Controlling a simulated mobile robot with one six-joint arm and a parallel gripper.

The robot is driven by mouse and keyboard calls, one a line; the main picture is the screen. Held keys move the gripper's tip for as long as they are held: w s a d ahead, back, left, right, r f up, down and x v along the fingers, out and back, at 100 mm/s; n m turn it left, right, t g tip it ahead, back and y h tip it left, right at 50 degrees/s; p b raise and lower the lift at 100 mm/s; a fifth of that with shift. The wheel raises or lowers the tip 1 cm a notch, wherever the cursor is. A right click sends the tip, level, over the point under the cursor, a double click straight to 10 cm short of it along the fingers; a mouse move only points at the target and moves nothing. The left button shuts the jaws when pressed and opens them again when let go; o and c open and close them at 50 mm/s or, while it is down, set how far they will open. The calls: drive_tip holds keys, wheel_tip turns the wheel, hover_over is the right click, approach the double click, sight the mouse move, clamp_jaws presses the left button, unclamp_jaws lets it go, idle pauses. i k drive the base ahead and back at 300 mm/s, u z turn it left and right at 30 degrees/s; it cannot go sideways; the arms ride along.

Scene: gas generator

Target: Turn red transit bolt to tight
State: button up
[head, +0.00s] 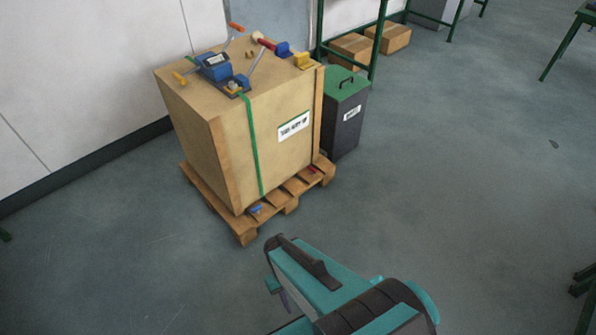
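A small red piece (312,169), which looks like the red transit bolt, sits low on the wooden pallet (247,237) at the right foot of a large crate (232,155). It is too small to tell how it is turned. A similar blue piece (256,209) sits on the pallet at the crate's near corner. My teal and black arm shows at the bottom centre, in front of the pallet and apart from it. I cannot make out my gripper's fingers.
A green strap (253,150) runs over the crate, with a blue ratchet-like device (215,66) and several hand tools on top. A dark bin with a green lid (346,84) stands close on the right.

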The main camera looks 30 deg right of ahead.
sight(312, 170)
drive_tip(key=z, duration=0.4)
drive_tip(key=k, duration=0.15)
drive_tip(key=u, duration=2)
drive_tip(key=k, duration=1.4)
drive_tip(key=z, duration=1.1)
drive_tip(key=i, duration=1.25)
drive_tip(key=z, duration=0.15)
